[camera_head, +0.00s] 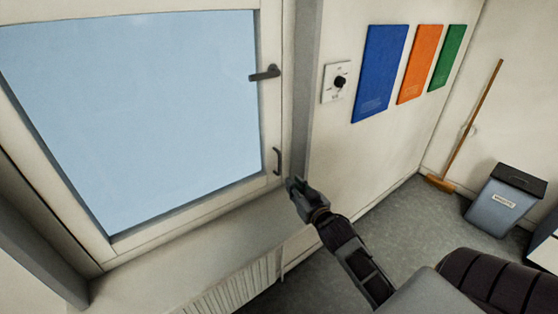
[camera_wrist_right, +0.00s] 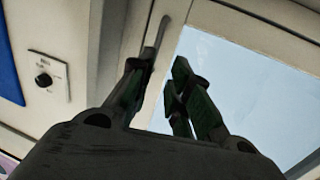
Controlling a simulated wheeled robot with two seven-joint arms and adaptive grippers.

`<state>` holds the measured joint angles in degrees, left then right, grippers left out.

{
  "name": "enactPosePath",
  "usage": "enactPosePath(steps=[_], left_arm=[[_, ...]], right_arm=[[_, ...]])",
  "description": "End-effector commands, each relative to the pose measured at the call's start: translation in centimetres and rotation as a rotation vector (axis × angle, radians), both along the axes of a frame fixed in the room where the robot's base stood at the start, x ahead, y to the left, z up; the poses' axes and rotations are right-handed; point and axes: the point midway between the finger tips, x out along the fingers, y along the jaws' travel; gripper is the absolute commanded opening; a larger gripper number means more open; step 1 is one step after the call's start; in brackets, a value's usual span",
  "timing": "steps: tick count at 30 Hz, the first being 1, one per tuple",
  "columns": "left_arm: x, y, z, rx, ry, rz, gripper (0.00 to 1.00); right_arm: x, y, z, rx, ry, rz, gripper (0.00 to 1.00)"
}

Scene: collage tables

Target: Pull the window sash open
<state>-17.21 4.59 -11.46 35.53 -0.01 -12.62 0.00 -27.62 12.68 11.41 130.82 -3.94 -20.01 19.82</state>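The window sash (camera_head: 200,213) is a pale frame around light blue glass, on the left in the head view; it looks shut or nearly shut against its surround. A dark lever handle (camera_head: 266,73) on its right side points sideways. A small dark pull handle (camera_head: 277,161) sits lower on the same side. My right gripper (camera_head: 293,184) is just below and right of the pull handle. In the right wrist view its fingers (camera_wrist_right: 156,76) are apart, with a grey bar (camera_wrist_right: 155,42), probably the pull handle, just beyond them; contact cannot be told. My left gripper is out of view.
A wall dial (camera_head: 337,82) and blue (camera_head: 381,72), orange (camera_head: 420,63) and green (camera_head: 447,58) panels are right of the window. A radiator (camera_head: 235,291) is under the sill. A broom (camera_head: 469,125) and a grey bin (camera_head: 502,200) stand at right, with clear floor before them.

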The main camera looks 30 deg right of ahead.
Motion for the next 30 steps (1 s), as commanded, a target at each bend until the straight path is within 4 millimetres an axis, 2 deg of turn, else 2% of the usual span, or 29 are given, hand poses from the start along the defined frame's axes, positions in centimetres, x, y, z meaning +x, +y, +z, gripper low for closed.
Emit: enactPosePath(steps=[3, 7, 20, 30], left_arm=[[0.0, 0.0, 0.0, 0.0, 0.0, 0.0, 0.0], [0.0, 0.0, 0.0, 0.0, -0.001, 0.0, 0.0], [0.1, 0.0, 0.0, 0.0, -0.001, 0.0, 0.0], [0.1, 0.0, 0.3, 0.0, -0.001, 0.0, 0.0]], right_arm=[[0.2, -0.6, 1.1, -0.003, -0.051, 0.004, 0.19], [0.3, -0.8, 1.6, -0.004, -0.075, 0.007, 0.19], [0.4, -0.8, 1.6, -0.004, -0.075, 0.007, 0.19], [1.8, -0.9, 1.7, -0.003, -0.075, 0.007, 0.19]])
